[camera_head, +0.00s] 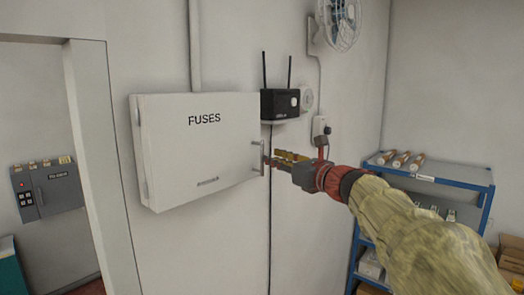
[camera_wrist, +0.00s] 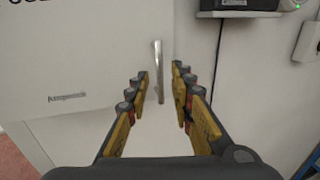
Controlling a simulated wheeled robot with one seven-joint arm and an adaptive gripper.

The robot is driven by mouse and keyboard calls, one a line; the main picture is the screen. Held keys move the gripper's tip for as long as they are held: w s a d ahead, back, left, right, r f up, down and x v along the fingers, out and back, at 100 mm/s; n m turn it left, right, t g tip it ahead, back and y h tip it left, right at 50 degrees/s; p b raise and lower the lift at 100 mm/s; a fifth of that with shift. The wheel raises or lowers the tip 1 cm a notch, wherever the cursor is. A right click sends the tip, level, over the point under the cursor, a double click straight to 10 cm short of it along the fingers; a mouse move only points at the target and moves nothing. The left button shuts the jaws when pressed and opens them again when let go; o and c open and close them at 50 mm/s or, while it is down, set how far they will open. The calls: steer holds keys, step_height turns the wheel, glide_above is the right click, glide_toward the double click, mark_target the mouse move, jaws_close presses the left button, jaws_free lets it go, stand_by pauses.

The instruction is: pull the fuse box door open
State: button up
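The white fuse box (camera_head: 150,170) hangs on the wall, with "FUSES" printed on its door (camera_head: 205,150). The door looks shut. An upright metal bar handle (camera_head: 257,158) is on the door's right side. It also shows in the wrist view (camera_wrist: 158,62). My gripper (camera_head: 270,159) is at the handle from the right. In the wrist view my gripper (camera_wrist: 160,80) is open, one finger on each side of the handle's lower part. A gap shows between the handle and each finger. I cannot tell how deep the handle sits between them.
A black router (camera_head: 280,104) on a small shelf is just above right of the box. A cable hangs below it. A blue shelf rack (camera_head: 440,180) stands at right, and a doorway with a grey wall unit (camera_head: 48,187) is at left. The wall below the box is clear.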

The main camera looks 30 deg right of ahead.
mark_target(262, 155)
steer(key=w, duration=0.2)
steer(key=w+p, duration=0.1)
steer(key=w, duration=0.3)
steer(key=shift+w+a+f, duration=0.1)
steer(key=shift+w+a, duration=0.05)
steer(key=shift+a, duration=0.25)
steer(key=shift+c, duration=1)
steer(key=c, duration=0.4)
